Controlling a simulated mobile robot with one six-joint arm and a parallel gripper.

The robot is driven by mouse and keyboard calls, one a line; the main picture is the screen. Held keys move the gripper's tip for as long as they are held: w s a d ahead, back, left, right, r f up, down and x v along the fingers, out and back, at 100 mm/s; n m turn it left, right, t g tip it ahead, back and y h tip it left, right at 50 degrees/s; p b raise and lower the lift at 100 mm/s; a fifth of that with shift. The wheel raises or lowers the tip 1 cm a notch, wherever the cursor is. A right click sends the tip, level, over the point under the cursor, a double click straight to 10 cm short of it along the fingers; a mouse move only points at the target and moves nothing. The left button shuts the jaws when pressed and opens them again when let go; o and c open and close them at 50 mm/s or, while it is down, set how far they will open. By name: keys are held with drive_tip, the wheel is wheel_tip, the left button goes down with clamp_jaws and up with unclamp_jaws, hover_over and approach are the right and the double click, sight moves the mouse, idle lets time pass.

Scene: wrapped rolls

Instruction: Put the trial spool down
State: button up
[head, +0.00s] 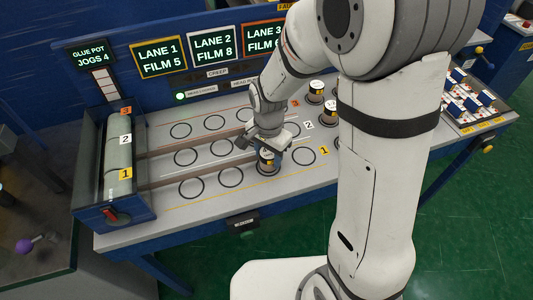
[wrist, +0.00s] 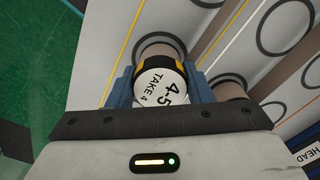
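The trial spool (head: 267,161) is in lane 1, the front row of the bench top, at the place between two empty ringed spots. It has a white top and a black and yellow band. In the wrist view the spool (wrist: 160,86) shows a white face reading "4-5 TAKE 4". My gripper (head: 266,146) reaches down over it. In the wrist view the blue fingers of my gripper (wrist: 159,84) flank the spool closely on both sides. I cannot tell whether its base touches the bench.
Empty rings lie left (head: 231,177) and right (head: 303,156) of the spool. Other spools (head: 316,90) stand farther back right, partly behind my arm. A roller unit (head: 118,160) is at the bench's left end. A tray of small items (head: 470,100) is at the right.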

sight(268, 153)
drive_tip(key=o, duration=0.5)
drive_tip(key=shift+c, duration=0.2)
wheel_tip(268, 153, up, 12)
drive_tip(key=s+d+r+n+t, duration=0.3)
drive_tip(key=s+d+n, duration=0.5)
drive_tip(key=s+d, duration=0.4)
drive_tip(key=shift+s+r, duration=0.3)
drive_tip(key=shift+r, duration=0.35)
